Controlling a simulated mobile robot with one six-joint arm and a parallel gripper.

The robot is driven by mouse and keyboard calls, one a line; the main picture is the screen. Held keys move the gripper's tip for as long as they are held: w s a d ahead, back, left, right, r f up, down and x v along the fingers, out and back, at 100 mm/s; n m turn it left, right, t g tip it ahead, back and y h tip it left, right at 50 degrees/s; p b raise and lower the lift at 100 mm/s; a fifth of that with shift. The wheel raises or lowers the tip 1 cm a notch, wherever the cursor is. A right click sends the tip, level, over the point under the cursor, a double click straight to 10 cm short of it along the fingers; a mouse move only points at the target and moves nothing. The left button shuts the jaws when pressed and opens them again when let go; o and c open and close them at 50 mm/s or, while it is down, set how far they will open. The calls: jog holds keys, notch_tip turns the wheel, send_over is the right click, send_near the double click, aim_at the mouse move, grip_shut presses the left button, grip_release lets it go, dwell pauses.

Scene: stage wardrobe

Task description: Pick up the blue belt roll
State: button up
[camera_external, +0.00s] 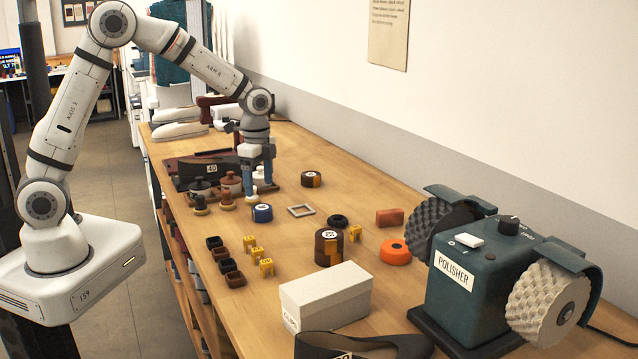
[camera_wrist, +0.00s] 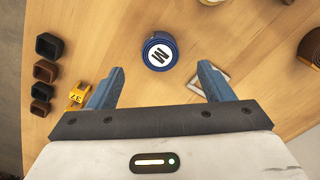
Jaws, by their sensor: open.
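The blue belt roll (camera_external: 262,213) lies on the wooden bench, a short blue cylinder with a white top label. In the wrist view the blue belt roll (camera_wrist: 159,52) shows from above, with a dark letter on its label, beyond the fingertips and between their lines. My gripper (camera_external: 258,178) points down above the bench, behind the roll in the outside view and apart from it. In the wrist view my gripper (camera_wrist: 160,80) has its two blue fingers wide apart with nothing between them.
A white square frame (camera_external: 301,210) lies right of the roll. Dark and brown cups (camera_external: 225,266) and yellow number tags (camera_external: 257,252) stand nearer the camera. A brown roll (camera_external: 328,248) and the polisher (camera_external: 470,275) are further right.

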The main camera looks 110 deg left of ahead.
aim_at(262, 207)
jog(key=shift+s+a+f, duration=0.1)
jog(key=shift+a+f, duration=0.15)
jog(key=shift+f, duration=0.2)
jog(key=f, duration=0.2)
jog(key=f+p, duration=0.1)
jog(key=f, duration=0.4)
jog(key=shift+w+d, duration=0.25)
jog(key=shift+w, duration=0.15)
jog(key=c, duration=1.1)
